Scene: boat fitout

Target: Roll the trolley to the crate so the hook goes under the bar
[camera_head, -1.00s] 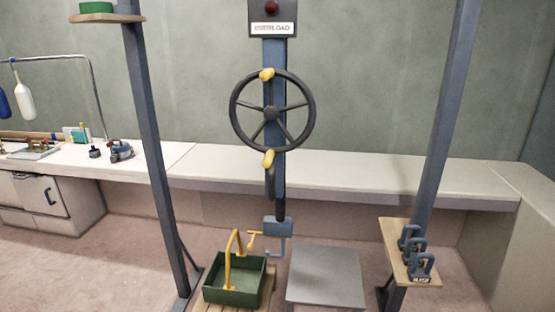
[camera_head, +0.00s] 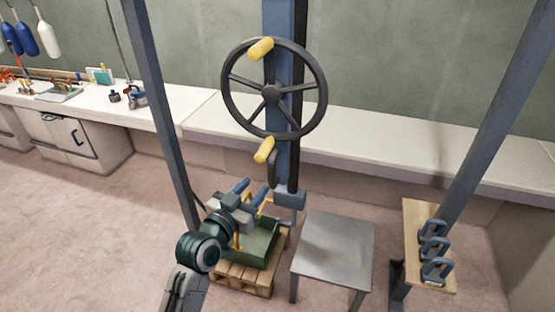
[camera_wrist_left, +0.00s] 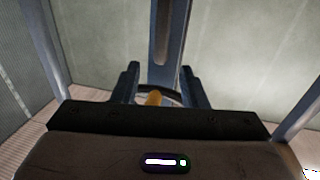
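The green crate (camera_head: 262,247) stands on a wooden pallet. Its yellow bar is partly hidden by my left gripper; a yellow post (camera_head: 237,241) shows. The trolley's blue block (camera_head: 290,199) is at the foot of the dark column, right of the crate. The blue hook (camera_head: 294,216) hangs below it; whether its tip is under the bar cannot be told. My left gripper (camera_head: 252,190) appears over the crate in the head view, fingers apart and empty. In the left wrist view, a yellow grip (camera_wrist_left: 153,97) shows between the fingertips, seemingly beyond them. My right gripper is not in view.
A dark handwheel (camera_head: 271,94) with yellow grips is above the block. A grey table (camera_head: 335,250) stands right of the crate. A wooden shelf (camera_head: 413,230) holding several blue shackle-like pieces is farther right. Blue posts flank the area; a white bench (camera_head: 370,140) runs behind.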

